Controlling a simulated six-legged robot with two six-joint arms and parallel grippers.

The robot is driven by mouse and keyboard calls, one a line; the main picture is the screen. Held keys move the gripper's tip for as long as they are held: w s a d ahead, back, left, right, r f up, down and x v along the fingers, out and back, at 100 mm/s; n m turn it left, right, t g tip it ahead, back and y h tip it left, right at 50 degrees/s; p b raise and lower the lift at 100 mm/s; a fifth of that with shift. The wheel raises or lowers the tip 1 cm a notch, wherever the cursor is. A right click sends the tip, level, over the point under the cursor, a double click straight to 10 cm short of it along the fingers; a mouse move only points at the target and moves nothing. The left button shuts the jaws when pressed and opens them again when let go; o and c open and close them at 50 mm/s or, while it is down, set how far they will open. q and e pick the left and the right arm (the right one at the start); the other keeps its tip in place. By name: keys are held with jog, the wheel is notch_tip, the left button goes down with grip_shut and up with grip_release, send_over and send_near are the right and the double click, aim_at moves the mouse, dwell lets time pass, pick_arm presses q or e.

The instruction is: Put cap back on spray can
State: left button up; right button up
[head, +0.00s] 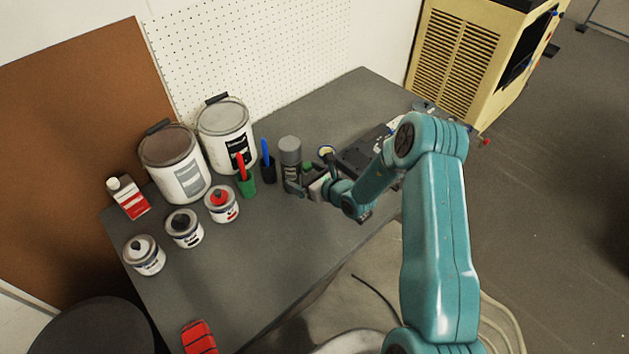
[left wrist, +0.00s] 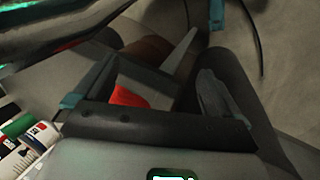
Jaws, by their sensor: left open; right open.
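A grey spray can (head: 290,151) stands upright on the grey workbench in the head view. Its top is a lighter grey; I cannot tell whether that is the cap, and I make out no separate cap. My right gripper (head: 306,187) is open at the can's lower right side, with one finger close against the can's base. I cannot tell whether it touches. My left gripper (left wrist: 160,95) is open in the left wrist view, its dark fingers apart. A red item (left wrist: 128,96) shows between them, seemingly beyond the fingers. The left gripper is outside the head view.
Two large paint cans (head: 183,178) (head: 238,163) stand behind several small tins (head: 222,213). Red-and-green (head: 246,185) and blue-and-dark (head: 268,172) items stand left of the spray can. A red object (head: 199,338) lies at the bench's front left. The bench's middle front (head: 250,270) is clear.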

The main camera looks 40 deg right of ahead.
jog(key=v, duration=0.5)
jog(key=shift+s, duration=0.1)
